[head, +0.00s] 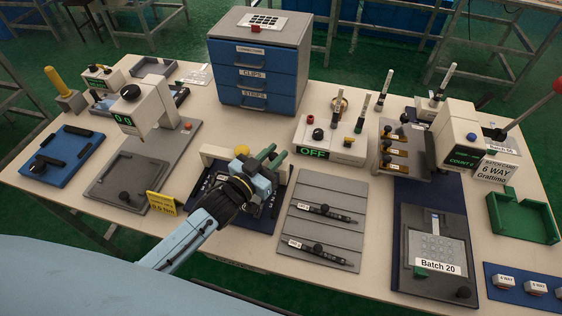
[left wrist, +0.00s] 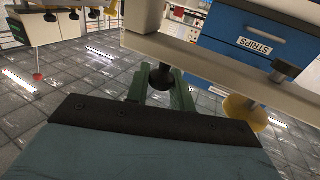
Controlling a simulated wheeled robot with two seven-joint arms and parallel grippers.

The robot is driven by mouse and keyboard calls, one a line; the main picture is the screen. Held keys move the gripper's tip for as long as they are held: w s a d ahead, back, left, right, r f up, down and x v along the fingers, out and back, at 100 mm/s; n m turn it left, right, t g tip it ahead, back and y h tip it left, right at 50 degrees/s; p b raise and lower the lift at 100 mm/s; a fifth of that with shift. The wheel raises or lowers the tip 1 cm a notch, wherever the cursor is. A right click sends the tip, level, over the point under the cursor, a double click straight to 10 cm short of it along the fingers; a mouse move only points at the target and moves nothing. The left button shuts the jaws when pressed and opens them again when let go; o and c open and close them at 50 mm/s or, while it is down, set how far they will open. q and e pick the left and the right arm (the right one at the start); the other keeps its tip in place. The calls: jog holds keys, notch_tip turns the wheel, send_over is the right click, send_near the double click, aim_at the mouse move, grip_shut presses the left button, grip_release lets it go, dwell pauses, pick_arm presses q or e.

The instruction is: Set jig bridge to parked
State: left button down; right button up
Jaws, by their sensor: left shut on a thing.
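The jig is a dark navy base (head: 268,222) at the middle of the table, with lettering partly covered by my arm. A cream jig bridge (head: 216,153) spans its back side. The bridge also crosses the left wrist view as a long bar (left wrist: 205,62). My left gripper (head: 274,156) reaches over the jig from the front and hides much of it. Its green fingers (left wrist: 162,95) are shut around a dark round knob (left wrist: 162,76) at the bridge. A yellow knob (head: 241,150) shows beside the gripper, also in the left wrist view (left wrist: 246,114). My right gripper is out of view.
A blue drawer cabinet (head: 255,77) stands behind the jig. A grey tray with two tools (head: 312,245) lies to the right. A box reading OFF (head: 329,148) stands behind that tray.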

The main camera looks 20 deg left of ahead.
pick_arm(q)
jog(key=shift+s, duration=0.15)
jog(key=c, duration=1.3)
grip_release()
jog(key=shift+o, duration=0.2)
jog(key=shift+s, duration=0.1)
jog(key=v, duration=1.3)
jog(key=shift+s, duration=0.1)
